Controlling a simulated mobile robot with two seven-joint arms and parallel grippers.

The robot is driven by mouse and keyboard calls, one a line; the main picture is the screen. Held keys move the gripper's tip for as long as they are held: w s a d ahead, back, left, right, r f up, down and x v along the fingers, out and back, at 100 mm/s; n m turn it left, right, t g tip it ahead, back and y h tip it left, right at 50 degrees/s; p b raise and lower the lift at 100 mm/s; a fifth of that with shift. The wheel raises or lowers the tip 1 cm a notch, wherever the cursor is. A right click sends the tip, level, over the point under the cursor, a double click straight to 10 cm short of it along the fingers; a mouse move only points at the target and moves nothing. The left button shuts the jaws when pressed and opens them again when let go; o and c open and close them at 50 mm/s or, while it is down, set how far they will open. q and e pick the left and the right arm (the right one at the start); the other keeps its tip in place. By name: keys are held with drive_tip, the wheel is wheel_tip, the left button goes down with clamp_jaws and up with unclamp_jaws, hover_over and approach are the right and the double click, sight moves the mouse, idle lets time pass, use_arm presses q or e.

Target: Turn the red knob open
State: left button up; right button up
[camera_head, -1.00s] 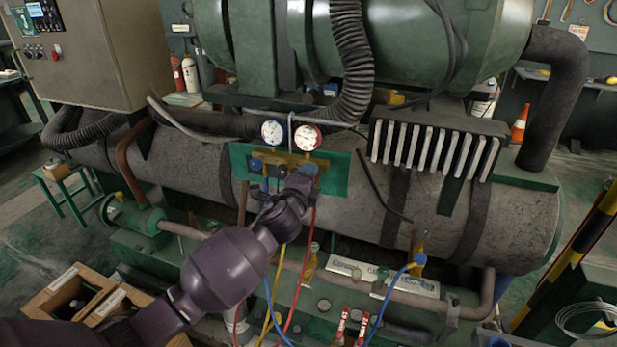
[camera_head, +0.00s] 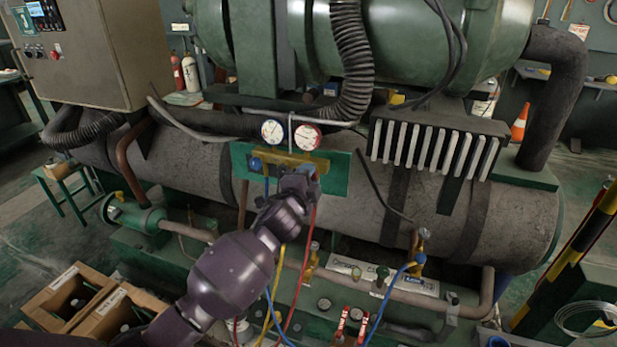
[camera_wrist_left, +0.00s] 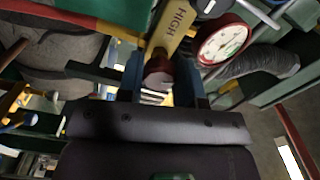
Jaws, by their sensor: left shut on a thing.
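My left gripper (camera_head: 308,176) is at the right end of the brass manifold block (camera_head: 285,161), below the red-rimmed gauge (camera_head: 307,137). In the left wrist view, the dark red knob (camera_wrist_left: 158,72) sits between the two fingers (camera_wrist_left: 160,88), under the brass part marked HIGH. The gripper is shut on this knob. In the head view the gripper hides the knob. The blue knob (camera_head: 255,163) is free at the left end of the manifold. My right gripper is out of view.
The white-faced gauge (camera_head: 272,131) stands left of the red one. The green panel (camera_head: 337,176) is behind the manifold. A red hose (camera_head: 309,235), a yellow hose and a blue hose hang below, close to my left arm. A corrugated hose (camera_head: 350,60) passes above.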

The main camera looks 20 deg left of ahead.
use_arm(q)
drive_tip(key=o, duration=0.9)
drive_tip(key=s, duration=1.1)
drive_tip(key=shift+a, duration=0.25)
drive_tip(key=shift+w, duration=0.1)
